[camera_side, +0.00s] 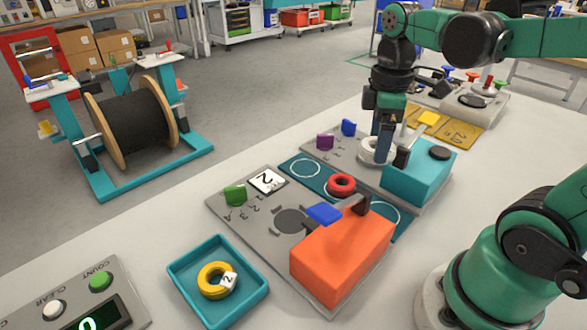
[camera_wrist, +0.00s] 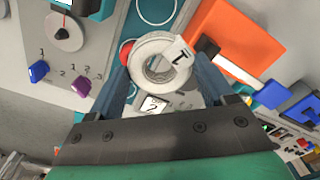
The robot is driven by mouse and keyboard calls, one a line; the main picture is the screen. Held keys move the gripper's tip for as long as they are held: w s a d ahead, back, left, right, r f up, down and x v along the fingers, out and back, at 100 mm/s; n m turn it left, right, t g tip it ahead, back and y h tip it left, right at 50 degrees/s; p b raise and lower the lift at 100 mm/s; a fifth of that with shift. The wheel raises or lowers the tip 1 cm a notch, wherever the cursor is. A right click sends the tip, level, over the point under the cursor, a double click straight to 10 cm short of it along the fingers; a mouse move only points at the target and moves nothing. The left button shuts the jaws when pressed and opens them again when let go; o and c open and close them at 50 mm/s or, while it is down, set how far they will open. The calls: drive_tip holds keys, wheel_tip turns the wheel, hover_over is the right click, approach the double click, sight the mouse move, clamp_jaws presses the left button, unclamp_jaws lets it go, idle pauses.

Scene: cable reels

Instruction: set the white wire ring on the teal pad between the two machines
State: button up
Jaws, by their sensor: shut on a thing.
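The white wire ring (camera_side: 369,150) is between the fingers of my gripper (camera_side: 387,150), beside the teal machine (camera_side: 418,176). In the wrist view the ring (camera_wrist: 145,50) sits between both fingertips (camera_wrist: 160,65), with a white tag marked 1 on it. My gripper is shut on the ring. The teal pad (camera_side: 318,179) lies between the teal machine and the orange machine (camera_side: 340,258). It has white circle outlines, and a red ring (camera_side: 341,183) is at its middle. In the wrist view the red ring (camera_wrist: 125,52) is partly hidden behind the white one.
A blue tray (camera_side: 262,290) holds a yellow ring (camera_side: 212,291) tagged 2. The orange machine has a blue-ended lever (camera_side: 323,213). A white card marked 2 (camera_side: 268,181) lies near the pad's left end. The far-left circle of the pad is bare.

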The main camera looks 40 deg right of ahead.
drive_tip(key=shift+m, duration=0.7)
drive_tip(key=shift+s+d+f, duration=0.35)
drive_tip(key=shift+s+f, duration=0.15)
drive_tip(key=shift+f, duration=1.55)
drive_tip(key=shift+s+d+f, duration=0.3)
drive_tip(key=shift+s+f, duration=0.15)
drive_tip(key=shift+f, duration=1.6)
drive_tip(key=shift+s+d+f, duration=0.35)
drive_tip(key=shift+s+f, duration=0.15)
drive_tip(key=shift+f, duration=1.55)
drive_tip(key=shift+f, duration=0.15)
drive_tip(key=shift+f, duration=0.15)
drive_tip(key=o, duration=1.3)
wheel_tip(320, 180, up, 8)
